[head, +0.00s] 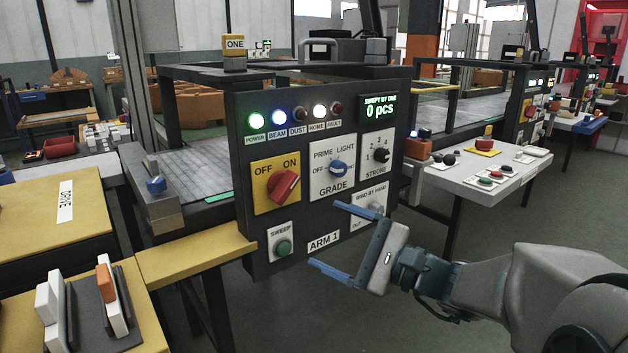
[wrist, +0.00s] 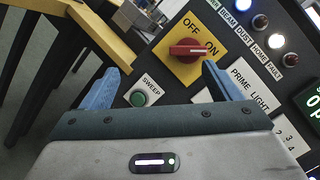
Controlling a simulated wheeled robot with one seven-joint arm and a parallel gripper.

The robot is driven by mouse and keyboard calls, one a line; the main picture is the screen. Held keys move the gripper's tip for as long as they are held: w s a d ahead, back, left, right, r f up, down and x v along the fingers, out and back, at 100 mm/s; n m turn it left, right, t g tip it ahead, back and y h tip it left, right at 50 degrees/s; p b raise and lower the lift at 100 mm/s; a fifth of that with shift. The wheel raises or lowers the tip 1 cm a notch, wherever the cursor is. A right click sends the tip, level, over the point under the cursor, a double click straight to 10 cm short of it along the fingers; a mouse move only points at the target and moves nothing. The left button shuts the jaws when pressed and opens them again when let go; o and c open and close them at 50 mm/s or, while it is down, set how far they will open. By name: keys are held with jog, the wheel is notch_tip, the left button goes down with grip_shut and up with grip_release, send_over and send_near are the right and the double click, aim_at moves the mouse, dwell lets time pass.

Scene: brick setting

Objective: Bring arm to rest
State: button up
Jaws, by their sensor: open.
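My gripper (head: 322,233) is open and empty in front of the lower right of the dark ARM 1 control panel (head: 245,135). Its blue fingers also show in the wrist view (wrist: 160,69), apart, with the green SWEEP button (wrist: 138,98) between them. The red OFF/ON switch (head: 283,185) on its yellow plate has its handle towards ON; it shows in the wrist view (wrist: 190,51). The blue GRADE knob (head: 338,168) and black STROKE knob (head: 381,156) sit to its right. A lower-right knob (head: 376,208) is partly hidden by my gripper.
Green POWER (head: 256,121), BEAM (head: 278,117) and HOME (head: 319,111) lamps are lit; DUST and FAULT look dark. The display (head: 380,107) reads 0 pcs. A yellow ledge (head: 190,255) juts out left of the panel. A white table (head: 470,180) stands behind right.

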jog(key=s+a+r+n+g+h+p, duration=0.2)
jog(key=s+n+g+h+p, duration=0.3)
jog(key=p, duration=0.3)
jog(key=s+a+r+n+g+h+p, duration=0.1)
jog(key=s+r+n+g+h+p, duration=0.2)
jog(key=s+p, duration=0.45)
jog(key=s+d+r+n+h+p, duration=0.1)
jog(key=d+r+n+h+p, duration=0.5)
jog(key=p, duration=0.7)
jog(key=d+r+h, duration=0.2)
jog(key=d+r, duration=0.1)
jog(key=d, duration=0.1)
jog(key=shift+s+d+r+n+p, duration=0.2)
jog(key=shift+s+d+n+p, duration=0.1)
jog(key=shift+s+d+p, duration=0.1)
